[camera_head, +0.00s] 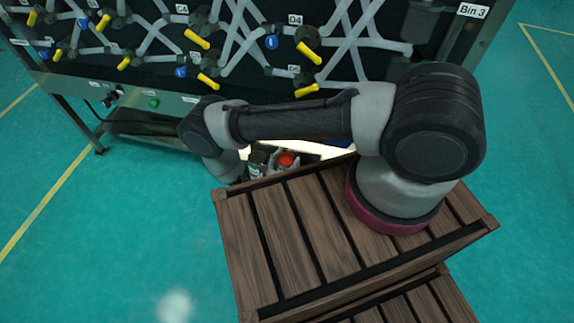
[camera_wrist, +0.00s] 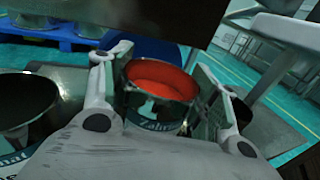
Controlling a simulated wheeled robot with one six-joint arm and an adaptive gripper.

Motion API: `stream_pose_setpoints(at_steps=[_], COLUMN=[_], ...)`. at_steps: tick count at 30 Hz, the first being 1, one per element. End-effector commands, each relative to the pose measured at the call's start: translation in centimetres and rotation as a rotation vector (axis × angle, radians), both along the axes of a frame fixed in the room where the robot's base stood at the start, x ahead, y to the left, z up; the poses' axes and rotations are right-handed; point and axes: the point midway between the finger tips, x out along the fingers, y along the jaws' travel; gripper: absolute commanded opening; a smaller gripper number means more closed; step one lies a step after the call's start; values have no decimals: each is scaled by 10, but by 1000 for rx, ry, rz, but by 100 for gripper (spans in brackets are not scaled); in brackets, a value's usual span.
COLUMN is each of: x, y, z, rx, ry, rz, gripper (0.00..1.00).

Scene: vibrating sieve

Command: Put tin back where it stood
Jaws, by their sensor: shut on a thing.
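The tin is a metal can with red contents and a printed label, seen in the middle of the wrist view (camera_wrist: 160,108). My gripper (camera_wrist: 155,72) has one finger on each side of this tin and is shut on it. The tin looks roughly upright; its underside is hidden. In the head view the tin's red top (camera_head: 286,159) shows small beyond the wooden slats, with my gripper (camera_head: 272,160) around it, partly hidden by my arm. I cannot tell whether the tin rests on a surface.
A dark-filled tin (camera_wrist: 25,100) stands close at the left in the wrist view. A blue pallet (camera_wrist: 75,43) with metal containers lies behind. A large panel of grey pipes and yellow-handled valves (camera_head: 200,40) stands at the back. The green floor (camera_head: 100,230) at left is clear.

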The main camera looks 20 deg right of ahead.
Motion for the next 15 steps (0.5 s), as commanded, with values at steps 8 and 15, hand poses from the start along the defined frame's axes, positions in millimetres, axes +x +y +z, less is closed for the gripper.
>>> stream_pose_setpoints(at_steps=[8, 15], x=[0, 0], y=[0, 0], z=[-29, -30], rx=[0, 0], ry=[0, 0], rz=[0, 0], gripper=[32, 32])
